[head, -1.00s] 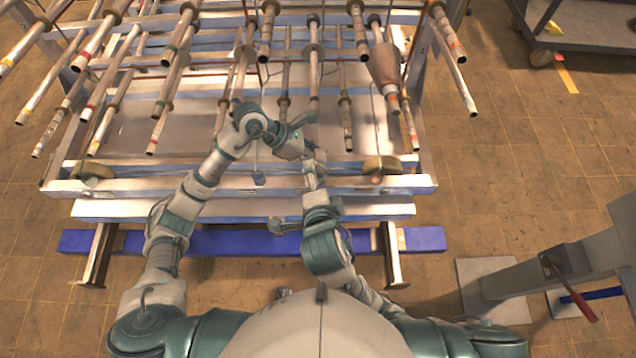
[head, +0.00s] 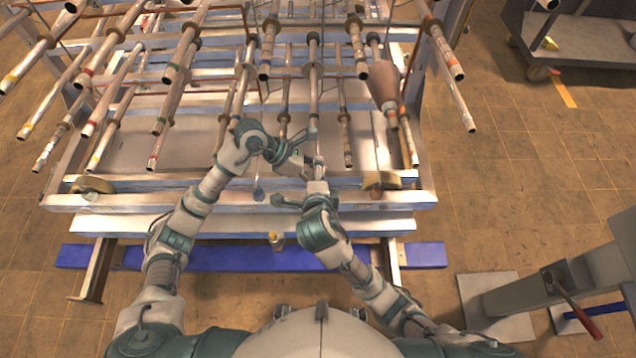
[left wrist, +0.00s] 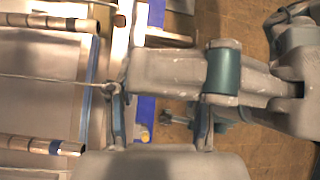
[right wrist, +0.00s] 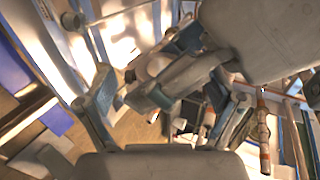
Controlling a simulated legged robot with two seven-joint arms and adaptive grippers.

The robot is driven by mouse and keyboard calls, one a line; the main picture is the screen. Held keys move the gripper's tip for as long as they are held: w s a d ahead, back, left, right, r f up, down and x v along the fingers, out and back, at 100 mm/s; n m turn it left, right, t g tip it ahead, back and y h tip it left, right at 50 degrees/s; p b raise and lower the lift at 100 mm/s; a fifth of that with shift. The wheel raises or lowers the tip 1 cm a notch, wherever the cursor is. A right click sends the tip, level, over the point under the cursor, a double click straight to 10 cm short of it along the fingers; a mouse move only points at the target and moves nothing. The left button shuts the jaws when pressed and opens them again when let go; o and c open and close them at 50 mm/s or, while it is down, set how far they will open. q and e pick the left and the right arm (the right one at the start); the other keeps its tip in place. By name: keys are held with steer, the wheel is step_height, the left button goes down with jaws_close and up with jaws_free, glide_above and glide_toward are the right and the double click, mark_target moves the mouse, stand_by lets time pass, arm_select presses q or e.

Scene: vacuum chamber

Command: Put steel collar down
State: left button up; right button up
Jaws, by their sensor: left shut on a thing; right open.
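My left gripper (head: 310,168) is above the front edge of the rack in the head view. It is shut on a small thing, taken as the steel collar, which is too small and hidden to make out. In the left wrist view its two fingers (left wrist: 160,125) show, with my right arm close behind them. My right gripper (head: 318,182) is just beside the left one. In the right wrist view its fingers (right wrist: 165,110) are spread wide, with parts of my left arm and gripper seen between them.
A rack of several metal tubes (head: 315,90) with collars reaches over a pale panel and frame. A cone-shaped part (head: 383,85) hangs at its right. A blue beam (head: 225,257) runs below the front edge. A grey cart (head: 580,40) stands far right; open floor lies between.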

steer(key=shift+w+f, duration=0.15)
steer(key=shift+w, duration=0.15)
steer(key=c, duration=1.4)
arm_select(q)
steer(key=o, duration=1.2)
arm_select(e)
steer(key=shift+c, duration=0.2)
arm_select(q)
steer(key=shift+o, duration=1.1)
steer(key=shift+s, duration=0.1)
steer(key=shift+a+f, duration=0.1)
arm_select(e)
steer(key=shift+d, duration=0.1)
